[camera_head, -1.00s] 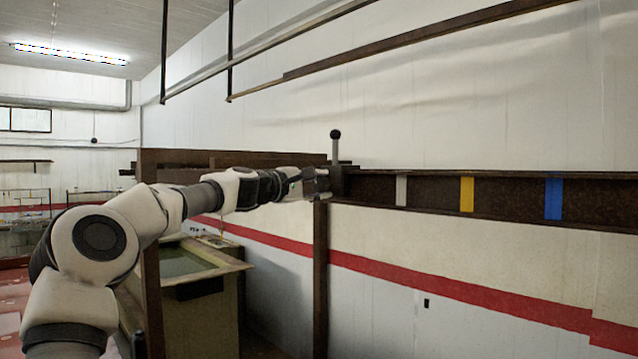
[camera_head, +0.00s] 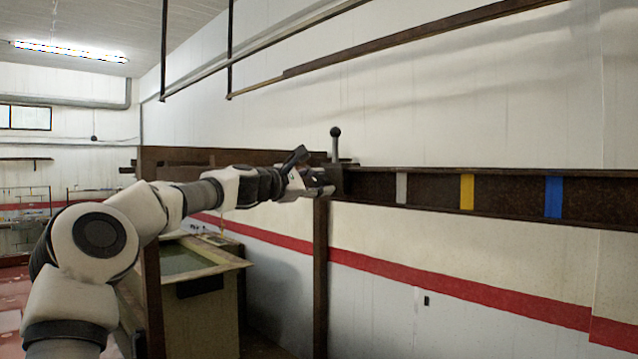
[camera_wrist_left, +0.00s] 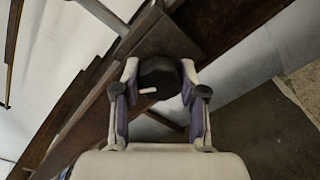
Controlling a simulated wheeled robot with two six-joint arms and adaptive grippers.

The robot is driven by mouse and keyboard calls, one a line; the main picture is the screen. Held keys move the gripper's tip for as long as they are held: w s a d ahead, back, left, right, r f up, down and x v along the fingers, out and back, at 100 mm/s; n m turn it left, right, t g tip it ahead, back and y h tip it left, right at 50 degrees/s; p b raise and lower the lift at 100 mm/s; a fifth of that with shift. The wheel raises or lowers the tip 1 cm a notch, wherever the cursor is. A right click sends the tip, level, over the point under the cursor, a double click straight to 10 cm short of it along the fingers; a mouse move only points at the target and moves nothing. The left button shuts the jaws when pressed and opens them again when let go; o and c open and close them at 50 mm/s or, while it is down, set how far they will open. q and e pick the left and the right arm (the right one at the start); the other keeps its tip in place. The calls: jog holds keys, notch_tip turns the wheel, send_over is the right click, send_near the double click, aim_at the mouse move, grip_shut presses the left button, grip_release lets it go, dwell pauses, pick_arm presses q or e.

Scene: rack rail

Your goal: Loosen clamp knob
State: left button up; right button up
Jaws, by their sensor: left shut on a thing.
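The clamp knob (camera_wrist_left: 158,78) is a dark round knob with a short white mark, seen in the left wrist view between my fingers. My left gripper (camera_wrist_left: 159,92) is shut on it, one finger on each side. In the head view my left gripper (camera_head: 318,184) reaches the left end of the brown rail (camera_head: 510,192), where it hides the knob. A clamp lever with a black ball top (camera_head: 335,133) stands upright just above the gripper. My right gripper is not in view.
The rail carries grey (camera_head: 401,188), yellow (camera_head: 467,192) and blue (camera_head: 553,197) bands. A brown post (camera_head: 320,280) stands below the gripper. A tank (camera_head: 205,262) stands at lower left. The white wall runs close behind the rail.

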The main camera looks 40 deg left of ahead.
pick_arm(q)
jog(key=shift+r, duration=0.15)
jog(key=o, duration=1)
jog(key=shift+o, duration=0.7)
notch_tip(320, 180, up, 9)
jog(key=shift+r, duration=0.1)
jog(key=shift+a+r, duration=0.2)
jog(key=shift+w, duration=0.1)
jog(key=shift+d, duration=0.1)
jog(key=shift+d+r, duration=0.1)
jog(key=shift+d, duration=0.05)
